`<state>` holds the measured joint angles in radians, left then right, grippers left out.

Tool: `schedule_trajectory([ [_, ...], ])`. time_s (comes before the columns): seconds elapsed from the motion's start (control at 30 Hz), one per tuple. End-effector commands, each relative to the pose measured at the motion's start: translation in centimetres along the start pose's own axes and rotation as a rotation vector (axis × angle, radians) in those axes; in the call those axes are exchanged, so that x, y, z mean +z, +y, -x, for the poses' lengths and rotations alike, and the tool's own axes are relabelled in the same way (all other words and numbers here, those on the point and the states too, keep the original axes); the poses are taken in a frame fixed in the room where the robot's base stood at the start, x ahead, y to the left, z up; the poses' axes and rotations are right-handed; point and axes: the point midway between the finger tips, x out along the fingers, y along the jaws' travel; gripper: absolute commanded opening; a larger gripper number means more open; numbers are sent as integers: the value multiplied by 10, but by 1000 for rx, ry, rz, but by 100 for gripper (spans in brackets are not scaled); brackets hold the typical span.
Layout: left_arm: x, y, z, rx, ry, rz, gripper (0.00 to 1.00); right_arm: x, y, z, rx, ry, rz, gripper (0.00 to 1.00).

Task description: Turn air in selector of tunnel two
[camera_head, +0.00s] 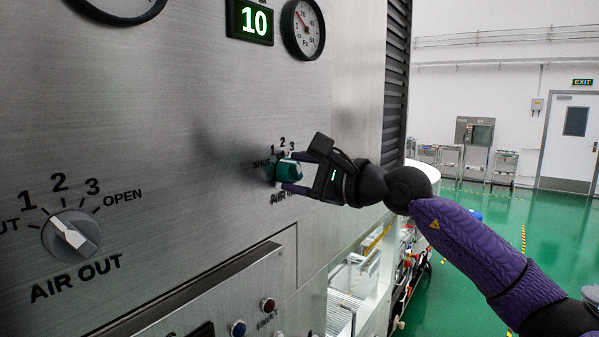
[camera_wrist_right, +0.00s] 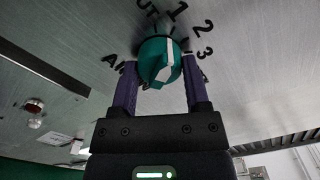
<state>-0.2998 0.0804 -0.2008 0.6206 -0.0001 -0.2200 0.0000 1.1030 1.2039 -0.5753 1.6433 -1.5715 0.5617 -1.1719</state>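The green air in selector knob (camera_head: 287,171) sits on the steel panel, with SHUT, 1, 2 and 3 printed around it. It also shows in the right wrist view (camera_wrist_right: 160,64). Its white stripe slants up roughly toward the 1 there; the exact setting is unclear. My right gripper (camera_head: 298,174) is at the knob, with one purple finger on each side of it. Its fingers stand wide apart in the right wrist view (camera_wrist_right: 162,78); I cannot tell whether they press on the knob. My left gripper is out of view.
The larger AIR OUT knob (camera_head: 72,236) is on the panel at left, clear of the arm. A green 10 display (camera_head: 254,21) and gauge (camera_head: 303,28) are above. Green floor is open at right.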

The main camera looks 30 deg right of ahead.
Motion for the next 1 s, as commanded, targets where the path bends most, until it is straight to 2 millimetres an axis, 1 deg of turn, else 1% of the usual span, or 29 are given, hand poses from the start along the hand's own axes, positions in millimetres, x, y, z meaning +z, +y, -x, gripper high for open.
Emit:
schedule_trajectory([
  [0.03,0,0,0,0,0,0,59,0,0,0,1,0,0,43],
  [0.23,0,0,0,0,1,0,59,0,0,0,2,0,-1,1],
  [0.43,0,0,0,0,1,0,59,0,0,0,2,0,-15,1],
  [0.57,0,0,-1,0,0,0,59,0,1,0,2,0,-56,1],
  [0.77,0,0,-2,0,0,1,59,0,1,0,2,0,-188,1],
  [1.0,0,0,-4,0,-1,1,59,0,1,0,2,1,-411,1],
])
